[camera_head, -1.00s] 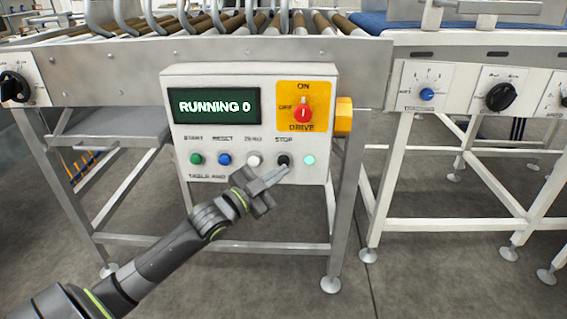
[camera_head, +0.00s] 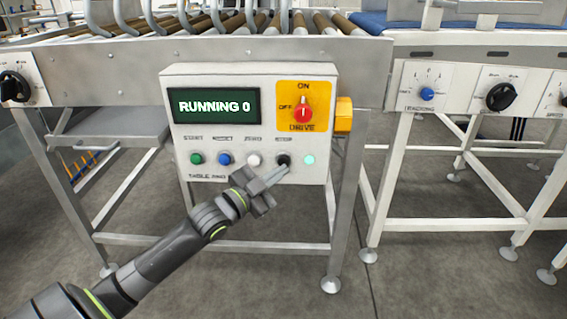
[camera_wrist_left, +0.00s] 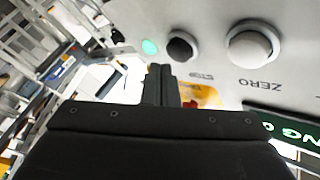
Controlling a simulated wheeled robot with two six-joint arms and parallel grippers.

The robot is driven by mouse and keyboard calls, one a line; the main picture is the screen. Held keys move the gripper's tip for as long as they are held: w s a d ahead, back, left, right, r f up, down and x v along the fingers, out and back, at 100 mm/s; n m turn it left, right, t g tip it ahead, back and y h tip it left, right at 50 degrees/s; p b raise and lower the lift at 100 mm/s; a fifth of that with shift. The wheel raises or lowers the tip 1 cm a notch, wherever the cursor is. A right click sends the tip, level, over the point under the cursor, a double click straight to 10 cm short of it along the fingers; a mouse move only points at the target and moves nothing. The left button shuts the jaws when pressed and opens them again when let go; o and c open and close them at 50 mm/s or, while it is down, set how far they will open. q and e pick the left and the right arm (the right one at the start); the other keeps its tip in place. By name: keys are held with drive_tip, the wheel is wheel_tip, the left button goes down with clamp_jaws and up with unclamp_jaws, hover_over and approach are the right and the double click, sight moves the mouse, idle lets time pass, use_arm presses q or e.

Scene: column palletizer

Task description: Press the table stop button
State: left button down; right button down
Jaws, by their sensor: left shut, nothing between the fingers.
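The black stop button (camera_head: 283,160) is on the lower right of the white control box (camera_head: 215,77), under a STOP label. My left gripper (camera_head: 285,171) is shut and empty, with its fingertips just below and in front of that button. In the left wrist view the stop button (camera_wrist_left: 182,47) shows beyond the tips of my shut fingers (camera_wrist_left: 160,72), with a gap in the picture between them. I cannot tell whether they touch. The box's display (camera_head: 214,106) reads RUNNING 0. My right gripper is in neither view.
Green (camera_head: 196,159), blue (camera_head: 224,159) and white (camera_head: 254,160) buttons sit left of the stop button, and a lit green lamp (camera_head: 308,160) sits right. A red drive switch (camera_head: 303,113) is above. Table legs (camera_head: 343,215) stand below; open floor lies in front.

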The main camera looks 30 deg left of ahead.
use_arm(q)
drive_tip(key=shift+w+a, duration=0.1)
drive_tip(key=shift+w+a+b, duration=0.15)
drive_tip(key=shift+w+b, duration=0.1)
drive_tip(key=shift+b, duration=0.05)
drive_tip(key=shift+w+a+b, duration=0.25)
drive_tip(key=shift+w+b, duration=0.15)
drive_tip(key=shift+b, duration=0.15)
idle(0.6)
idle(0.4)
drive_tip(key=shift+s+d+p, duration=0.5)
drive_tip(key=shift+s+p, duration=0.25)
drive_tip(key=shift+p, duration=0.1)
